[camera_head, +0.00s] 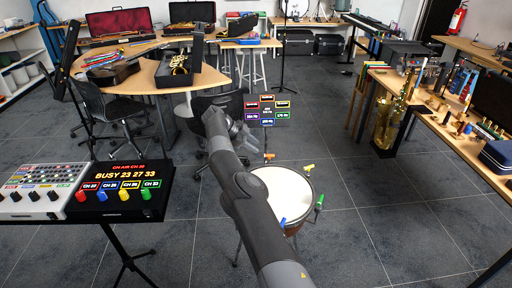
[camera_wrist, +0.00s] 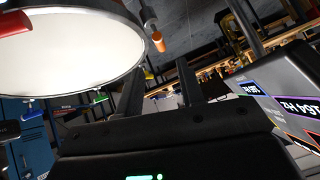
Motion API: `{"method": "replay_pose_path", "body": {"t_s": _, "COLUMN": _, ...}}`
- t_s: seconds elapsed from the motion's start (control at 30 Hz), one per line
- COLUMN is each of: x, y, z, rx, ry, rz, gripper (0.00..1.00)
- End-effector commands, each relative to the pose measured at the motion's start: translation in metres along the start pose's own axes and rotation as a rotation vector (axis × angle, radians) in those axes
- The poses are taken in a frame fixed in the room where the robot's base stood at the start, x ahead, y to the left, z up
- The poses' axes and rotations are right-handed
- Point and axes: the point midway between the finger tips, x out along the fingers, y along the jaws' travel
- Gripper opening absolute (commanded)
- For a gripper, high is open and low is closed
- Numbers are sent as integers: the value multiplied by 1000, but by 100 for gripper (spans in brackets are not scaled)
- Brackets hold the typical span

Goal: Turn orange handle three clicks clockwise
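The orange handle (camera_head: 269,156) sits on the far rim of a white-topped drum (camera_head: 284,188). In the wrist view the orange handle (camera_wrist: 158,42) is a small orange cylinder on a metal stem beside the drum rim (camera_wrist: 146,62). My gripper (camera_head: 252,147) is near the far left side of the drum, close to the orange handle. In the wrist view my gripper (camera_wrist: 160,86) shows two dark fingers apart with nothing between them; the orange handle appears above the gap, not visibly touched. My arm hides the drum's left side.
Yellow (camera_head: 309,168), green (camera_head: 319,203) and blue (camera_head: 283,222) handles sit around the drum. A display panel (camera_head: 268,110) with coloured labels stands just behind it. A console with coloured knobs (camera_head: 118,192) is at left. An instrument table (camera_head: 470,150) is at right.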

Motion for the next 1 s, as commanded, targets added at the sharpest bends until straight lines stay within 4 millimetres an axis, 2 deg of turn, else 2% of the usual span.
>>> {"method": "replay_pose_path", "body": {"t_s": 0.27, "x": 1, "y": 0, "z": 0, "rx": 0, "ry": -2, "rz": 2, "gripper": 35}}
{"method": "replay_pose_path", "body": {"t_s": 0.37, "x": 14, "y": -1, "z": -9, "rx": -8, "ry": -45, "rz": 37, "gripper": 35}}
{"method": "replay_pose_path", "body": {"t_s": 0.43, "x": 34, "y": -3, "z": -21, "rx": -22, "ry": -128, "rz": 90, "gripper": 35}}
{"method": "replay_pose_path", "body": {"t_s": 0.6, "x": 91, "y": -1, "z": -52, "rx": -73, "ry": -482, "rz": 218, "gripper": 35}}
{"method": "replay_pose_path", "body": {"t_s": 0.7, "x": 114, "y": 5, "z": -61, "rx": -92, "ry": -726, "rz": 256, "gripper": 35}}
{"method": "replay_pose_path", "body": {"t_s": 0.83, "x": 125, "y": 10, "z": -75, "rx": -85, "ry": -1063, "rz": 233, "gripper": 35}}
{"method": "replay_pose_path", "body": {"t_s": 1.0, "x": 116, "y": 6, "z": -95, "rx": -34, "ry": -1410, "rz": 106, "gripper": 35}}
